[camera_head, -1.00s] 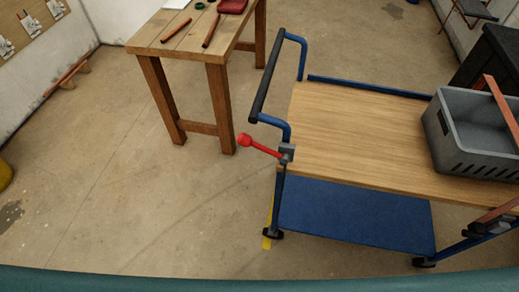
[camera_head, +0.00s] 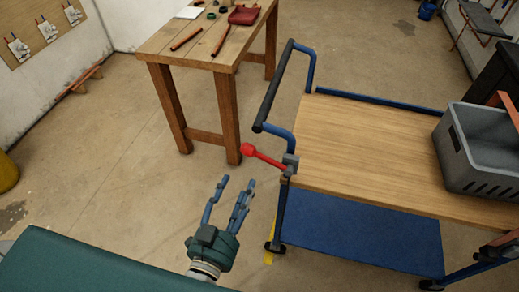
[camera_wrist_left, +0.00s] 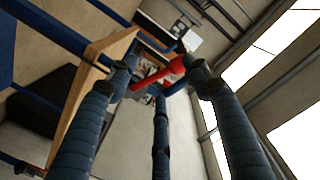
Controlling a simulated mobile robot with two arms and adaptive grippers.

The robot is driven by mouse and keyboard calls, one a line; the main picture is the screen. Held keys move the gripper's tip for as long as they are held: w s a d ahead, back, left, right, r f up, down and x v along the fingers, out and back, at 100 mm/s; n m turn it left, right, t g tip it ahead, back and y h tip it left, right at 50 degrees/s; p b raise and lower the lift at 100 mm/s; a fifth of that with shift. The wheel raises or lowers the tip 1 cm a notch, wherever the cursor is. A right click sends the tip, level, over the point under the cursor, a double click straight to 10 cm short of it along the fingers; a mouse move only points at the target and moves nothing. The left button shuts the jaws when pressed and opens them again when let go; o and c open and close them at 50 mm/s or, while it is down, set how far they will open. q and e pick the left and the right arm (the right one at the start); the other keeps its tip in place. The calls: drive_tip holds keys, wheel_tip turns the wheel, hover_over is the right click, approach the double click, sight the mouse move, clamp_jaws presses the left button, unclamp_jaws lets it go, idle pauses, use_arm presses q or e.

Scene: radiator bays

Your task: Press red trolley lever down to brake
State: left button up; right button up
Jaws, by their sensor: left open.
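The red trolley lever (camera_head: 264,156) sticks out to the left from a grey bracket (camera_head: 290,164) on the trolley's near left post, its round knob end slightly higher than its pivot. My left gripper (camera_head: 231,187) is open and empty, fingers pointing up the picture, below and left of the lever and apart from it. In the left wrist view the red lever (camera_wrist_left: 158,74) shows beyond the fingers, its knob near the tip of the right finger. Whether they touch there cannot be told. My right gripper is not in view.
The trolley has a wooden top (camera_head: 370,150), a blue lower shelf (camera_head: 350,242) and a black push handle (camera_head: 274,85). A grey crate (camera_head: 482,150) stands on its right part. A wooden workbench (camera_head: 207,45) with tools stands behind left. Floor left of the trolley is clear.

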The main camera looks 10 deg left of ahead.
sight(246, 154)
use_arm(q)
drive_tip(key=shift+t, duration=0.4)
drive_tip(key=w+r, duration=0.1)
drive_tip(key=w, duration=0.2)
drive_tip(key=w+r+p, duration=0.1)
drive_tip(key=w, duration=0.2)
drive_tip(key=w+r+p, duration=0.1)
drive_tip(key=w, duration=0.2)
drive_tip(key=shift+w+a+r, duration=0.1)
drive_tip(key=shift+w+r, duration=0.2)
drive_tip(key=shift+w, duration=0.05)
drive_tip(key=shift+w+f, duration=0.1)
drive_tip(key=shift+w, duration=0.55)
drive_tip(key=shift+c, duration=1)
clamp_jaws()
